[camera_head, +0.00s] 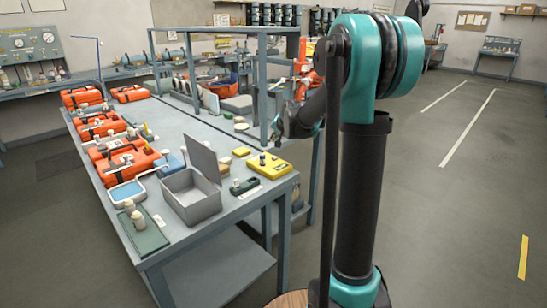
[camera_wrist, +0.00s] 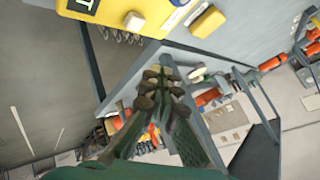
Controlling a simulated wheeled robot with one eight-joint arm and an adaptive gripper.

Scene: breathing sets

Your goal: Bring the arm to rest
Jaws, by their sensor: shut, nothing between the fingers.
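My gripper (camera_wrist: 163,84) shows in the wrist view with its green fingers drawn together and brownish pads close to each other. Nothing is held between them. In the head view my arm stands at the right of the workbench (camera_head: 225,205), with a teal and black shoulder on a dark upright link. The arm's far end is folded down toward the bench's right edge, and its dark wrist (camera_head: 299,118) hangs there. The fingertips are too small to make out in the head view.
An open grey box (camera_head: 190,205), orange cases (camera_head: 122,163), a yellow case (camera_head: 268,166) and a green mat (camera_head: 146,237) lie on the bench. A shelf frame (camera_head: 225,29) rises over its far part. The floor at right (camera_head: 445,200) is clear.

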